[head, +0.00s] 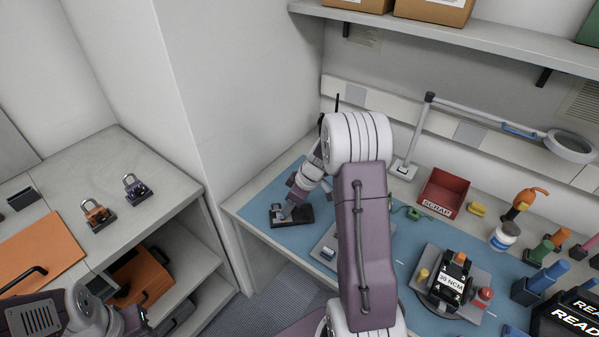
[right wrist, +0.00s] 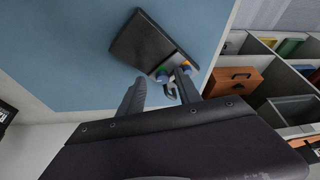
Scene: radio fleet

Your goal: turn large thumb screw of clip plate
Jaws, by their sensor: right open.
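A dark, flat, box-shaped device (head: 297,216) lies on the blue mat (head: 256,235) at the left end of the bench. In the right wrist view the device (right wrist: 148,42) has small coloured knobs (right wrist: 163,73) at its near end. A small grey loop-shaped part (right wrist: 170,90) shows beside them. I cannot make out for certain which part is the clip plate or its large thumb screw. My right gripper (right wrist: 160,88) is open, its fingers pointing at the knob end, with nothing clearly between them. In the head view my right gripper (head: 287,209) is low over the device.
A grey plate (head: 325,250) lies right of the device. A red scrap bin (head: 443,190), a lamp (head: 430,100) and a black fixture (head: 452,284) stand farther right. A side counter (head: 165,205) with two padlocks (head: 97,214) is at left, beyond a gap.

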